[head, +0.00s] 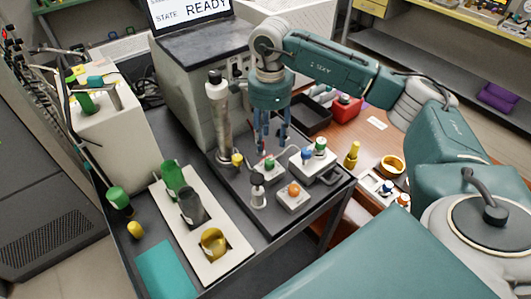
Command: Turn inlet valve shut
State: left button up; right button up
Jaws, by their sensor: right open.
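The classifier (200,85) is a grey box-shaped machine with a dark top and a screen reading "READY". In front of it, a dark base plate (262,222) carries a tall metal column (219,120) and several small fittings. These include a yellow knob (237,159), a green knob (269,163), a blue knob (307,155), an orange knob (294,189) and a black-topped fitting (257,179). I cannot tell which is the inlet valve. My right gripper (273,146) points down, open, just above and behind the green knob; contact is not clear. My left gripper is out of view.
A pale tray (206,256) holding green, dark and yellow cups stands at the front left. A white box (108,125) with hoses stands at left.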

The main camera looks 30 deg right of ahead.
aim_at(270, 161)
jog(key=f, duration=0.1)
jog(key=s+f+p, duration=0.1)
jog(key=f, duration=0.1)
notch_tip(270, 161, down, 3)
jog(key=shift+w+f+p, duration=0.1)
jog(key=shift+w+p, duration=0.05)
jog(key=shift+p, duration=0.25)
jog(key=shift+w+f+p, duration=0.1)
jog(key=shift+f+p, duration=0.2)
jog(key=shift+f, duration=1.2)
jog(key=shift+c, duration=0.2)
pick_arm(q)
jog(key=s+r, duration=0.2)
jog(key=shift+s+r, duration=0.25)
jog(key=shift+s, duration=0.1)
pick_arm(e)
grip_shut()
